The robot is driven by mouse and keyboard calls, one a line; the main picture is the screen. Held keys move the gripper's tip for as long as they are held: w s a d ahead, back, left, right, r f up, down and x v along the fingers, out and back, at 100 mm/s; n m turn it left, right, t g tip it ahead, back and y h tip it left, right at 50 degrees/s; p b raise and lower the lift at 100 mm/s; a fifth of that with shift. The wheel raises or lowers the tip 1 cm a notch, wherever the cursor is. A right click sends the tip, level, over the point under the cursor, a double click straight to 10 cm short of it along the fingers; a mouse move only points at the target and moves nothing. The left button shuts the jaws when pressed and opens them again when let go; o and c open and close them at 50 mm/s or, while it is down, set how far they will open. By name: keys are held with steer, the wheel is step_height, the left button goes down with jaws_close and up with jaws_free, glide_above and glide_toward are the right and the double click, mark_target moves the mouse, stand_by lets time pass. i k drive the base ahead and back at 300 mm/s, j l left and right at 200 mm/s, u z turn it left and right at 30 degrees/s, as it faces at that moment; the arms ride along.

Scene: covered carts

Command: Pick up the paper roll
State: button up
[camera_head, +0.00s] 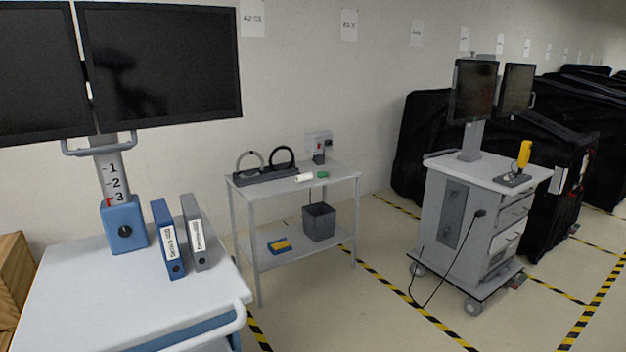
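A small white roll-shaped object (304,177), which looks like the paper roll, lies on its side on top of the grey metal table (342,174) in the middle of the view. It is near the table's front edge. The roll is too small to make out in detail. My gripper is not in view.
The lower shelf holds a bin (319,222). A white cart (90,285) with binders is at front left; another cart (462,205) trails a cable at right. Floor between is clear.

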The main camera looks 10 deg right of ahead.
mark_target(309, 175)
steer(key=i+l, duration=0.2)
steer(key=i, duration=1.05)
steer(key=i+l+z, duration=0.1)
steer(key=i, duration=1.15)
steer(key=i+l, duration=0.2)
steer(key=i, duration=1.1)
steer(key=i+l+u, duration=0.2)
steer(key=i+u, duration=0.15)
steer(key=i, duration=0.2)
steer(key=i+l+u, duration=0.35)
steer(key=i, duration=0.15)
steer(key=i+l+u, duration=0.35)
steer(key=i+l, duration=0.1)
